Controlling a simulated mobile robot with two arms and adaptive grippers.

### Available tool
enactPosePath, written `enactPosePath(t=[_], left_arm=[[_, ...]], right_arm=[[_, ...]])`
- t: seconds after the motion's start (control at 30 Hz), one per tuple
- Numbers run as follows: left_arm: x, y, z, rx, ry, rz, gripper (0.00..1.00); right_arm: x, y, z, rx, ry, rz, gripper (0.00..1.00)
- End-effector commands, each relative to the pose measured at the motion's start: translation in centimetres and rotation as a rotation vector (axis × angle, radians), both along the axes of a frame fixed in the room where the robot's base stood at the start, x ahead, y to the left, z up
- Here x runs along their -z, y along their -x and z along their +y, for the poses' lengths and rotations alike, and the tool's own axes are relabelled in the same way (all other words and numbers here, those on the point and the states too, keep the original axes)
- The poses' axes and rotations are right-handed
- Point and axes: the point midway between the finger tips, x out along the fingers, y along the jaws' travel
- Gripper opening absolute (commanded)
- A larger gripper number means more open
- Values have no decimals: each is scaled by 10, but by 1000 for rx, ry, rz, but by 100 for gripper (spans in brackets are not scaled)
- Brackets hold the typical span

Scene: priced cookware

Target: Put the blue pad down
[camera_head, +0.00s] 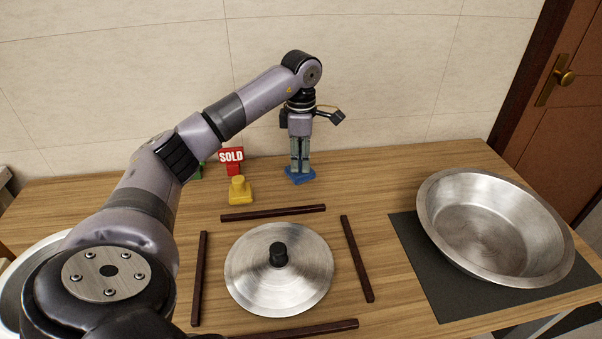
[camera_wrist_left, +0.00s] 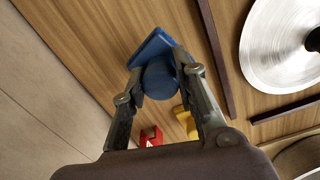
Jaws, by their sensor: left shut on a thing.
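The blue pad (camera_head: 300,178) is at the back of the table in the head view, right under my left gripper (camera_head: 300,166). In the left wrist view the blue pad (camera_wrist_left: 152,46) shows a flat base and a round blue knob. My left gripper (camera_wrist_left: 160,84) is shut on the knob, one finger on each side. The pad's base is close to the wooden table top (camera_head: 370,180); I cannot tell whether it touches. My right gripper is not in view.
A red SOLD sign (camera_head: 231,157) and a yellow knobbed piece (camera_head: 240,190) stand left of the pad. Dark strips (camera_head: 273,213) surround a metal lid (camera_head: 278,285). A metal pan (camera_head: 495,225) stands on a dark mat (camera_head: 425,275) at right. Bare table lies right of the pad.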

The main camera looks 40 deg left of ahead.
Motion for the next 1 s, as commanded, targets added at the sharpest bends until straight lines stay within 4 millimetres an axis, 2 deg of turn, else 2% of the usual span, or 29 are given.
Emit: enactPosePath(t=[0.23,0.47,0.8,0.83,1.0], left_arm=[[19,0,0,1,1,0,0],[51,0,0,2,1,1,0],[55,0,0,1,0,-1,0],[55,0,0,1,0,-1,27],[55,0,0,1,1,-1,39]], right_arm=[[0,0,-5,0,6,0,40],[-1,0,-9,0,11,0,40],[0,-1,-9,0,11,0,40],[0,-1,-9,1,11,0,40],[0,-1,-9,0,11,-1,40]])
